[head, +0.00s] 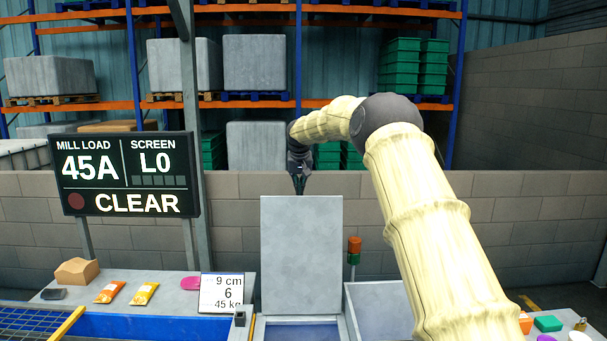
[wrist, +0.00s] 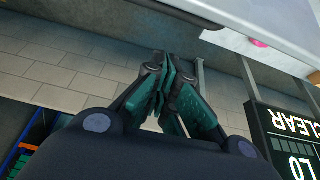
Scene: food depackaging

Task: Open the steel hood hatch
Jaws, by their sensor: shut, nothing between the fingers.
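The steel hood hatch (head: 301,250) is a plain grey panel. It stands upright in the middle of the head view, with a blue-grey opening (head: 300,331) at its foot. My gripper (head: 299,188) points down at the hatch's top edge. Its fingertips are at or just behind that edge, and I cannot tell whether they touch it. In the wrist view the gripper's fingers (wrist: 172,85) are together with nothing between them.
A display reading CLEAR (head: 126,174) stands at left. A grey bench (head: 130,283) holds packets, a box and a pink item (head: 190,283). A blue trough (head: 150,326) lies in front. A beacon (head: 354,250) and grey bin (head: 380,305) are right of the hatch. A block wall (head: 530,215) stands behind.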

